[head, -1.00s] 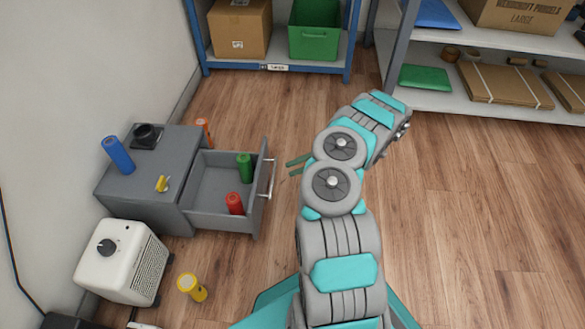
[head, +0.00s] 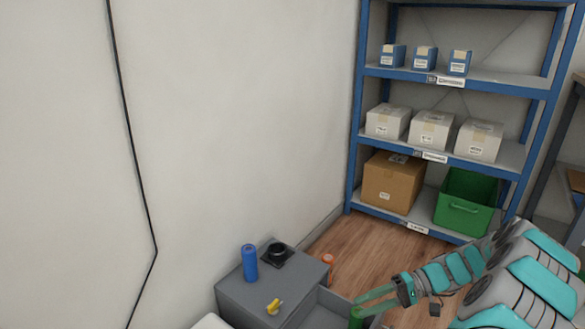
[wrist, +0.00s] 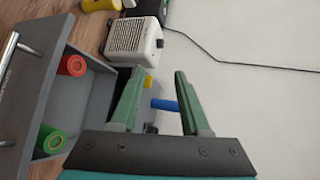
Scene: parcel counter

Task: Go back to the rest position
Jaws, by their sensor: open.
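My gripper (head: 360,303) is at the bottom right of the head view, with my arm reaching in from the right edge. In the wrist view its two green fingers (wrist: 156,78) are spread apart with nothing between them. The drawer (wrist: 92,100) of the grey cabinet (head: 238,298) is open. It holds a red cylinder (wrist: 72,66) and a green cylinder (wrist: 51,139). The green cylinder's top also shows beside my fingers in the head view (head: 356,317); I cannot tell the height gap there.
A blue cylinder (head: 249,263), a black holder (head: 277,254) and a small yellow thing (head: 273,307) are on the cabinet. An orange cylinder (head: 328,266) stands behind it. A blue shelf rack (head: 354,150) with boxes is at the back. A white heater (wrist: 134,40) is near the wall.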

